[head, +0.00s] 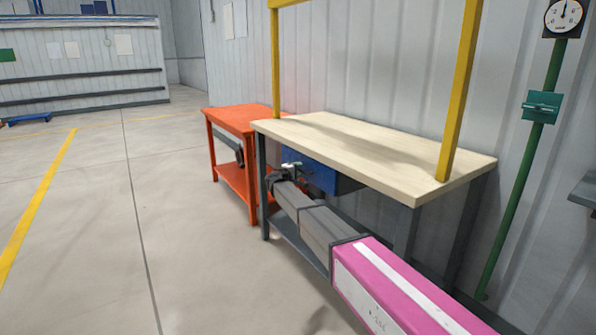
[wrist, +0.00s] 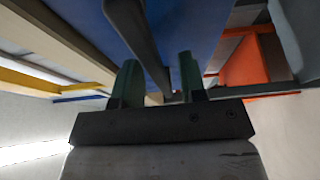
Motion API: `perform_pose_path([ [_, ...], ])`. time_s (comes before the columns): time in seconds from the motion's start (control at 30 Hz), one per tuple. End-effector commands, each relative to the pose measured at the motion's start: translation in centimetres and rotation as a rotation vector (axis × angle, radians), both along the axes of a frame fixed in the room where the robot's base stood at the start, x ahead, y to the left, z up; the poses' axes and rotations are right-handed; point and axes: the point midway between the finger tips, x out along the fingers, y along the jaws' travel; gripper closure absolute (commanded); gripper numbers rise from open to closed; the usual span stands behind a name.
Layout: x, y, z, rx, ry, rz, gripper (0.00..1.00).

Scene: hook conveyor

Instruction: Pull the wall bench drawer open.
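The wall bench (head: 345,150) has a pale wooden top and dark grey legs, and stands against the corrugated wall. Its blue drawer (head: 310,168) hangs under the top, partly hidden by my arm. In the wrist view the blue drawer front (wrist: 195,25) fills the upper middle. A dark bar handle (wrist: 140,38) runs across it. My gripper (wrist: 159,75) is open, with its two green fingers apart and the bar passing between them; whether either touches the bar I cannot tell. My gripper is small in the head view (head: 291,166), at the drawer front.
An orange bench (head: 240,118) stands close on the left, with a grey drawer of its own. Yellow posts (head: 460,90) rise from the wooden top. A green pole (head: 530,180) with a gauge stands right. Open floor (head: 90,220) lies at left.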

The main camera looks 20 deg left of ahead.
Motion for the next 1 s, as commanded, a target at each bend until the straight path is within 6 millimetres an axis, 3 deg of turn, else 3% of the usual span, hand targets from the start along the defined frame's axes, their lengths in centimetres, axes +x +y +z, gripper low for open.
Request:
perform_pose_path([
  [0.3,0.4,-0.2,0.0,0.0,0.0,0.0,0.62],
  [0.4,0.4,-0.2,0.0,0.0,0.0,0.0,0.94],
  [0.43,0.4,-0.2,0.0,0.0,0.0,0.0,1.0],
  [0.77,-0.3,0.4,0.0,0.0,0.001,0.0,1.0],
  [1.0,-4.1,3.5,0.0,0.0,0.001,0.001,1.0],
])
